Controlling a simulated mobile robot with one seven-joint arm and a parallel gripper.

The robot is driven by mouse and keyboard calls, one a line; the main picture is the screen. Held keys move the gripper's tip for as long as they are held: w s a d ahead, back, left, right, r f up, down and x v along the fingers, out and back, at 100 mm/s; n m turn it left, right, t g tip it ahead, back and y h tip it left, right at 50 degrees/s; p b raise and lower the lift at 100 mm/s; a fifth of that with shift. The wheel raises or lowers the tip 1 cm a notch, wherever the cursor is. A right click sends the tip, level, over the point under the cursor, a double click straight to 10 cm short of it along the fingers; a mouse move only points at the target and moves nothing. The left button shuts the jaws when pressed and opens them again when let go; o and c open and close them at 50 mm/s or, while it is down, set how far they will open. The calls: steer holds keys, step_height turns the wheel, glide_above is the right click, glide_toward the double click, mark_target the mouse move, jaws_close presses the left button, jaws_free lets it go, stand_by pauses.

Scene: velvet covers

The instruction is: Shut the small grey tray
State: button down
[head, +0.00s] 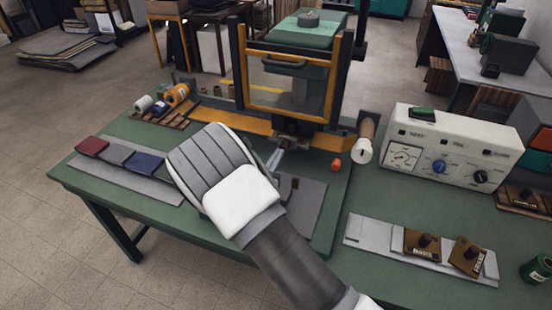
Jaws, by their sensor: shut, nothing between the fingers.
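A flat grey plate or tray (312,205) lies on the green table below the framed machine, and it may be the small grey tray. A small dark knob stands on it. My arm covers its left part, so I cannot tell whether it is pulled out or shut. My gripper (276,160) is shut and empty, mostly hidden behind my wrist. Its metallic tip shows at the machine's lower front, just left of the plate's knob. I cannot tell whether it touches anything.
The yellow-framed machine (243,70) has a clear front guard. A white control box (445,150) stands right. Grey strips with velvet swatches (145,163) lie left, and one with brown stamps (375,237) lies right. Spools (175,95) and a small orange item (336,165) are nearby.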

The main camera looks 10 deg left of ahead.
mark_target(282, 145)
steer(key=w, duration=0.1)
steer(key=w+b, duration=0.1)
steer(key=w, duration=0.1)
steer(key=w+b, duration=0.1)
steer(key=shift+w+d, duration=0.15)
steer(key=shift+d, duration=0.2)
steer(key=shift+r, duration=0.2)
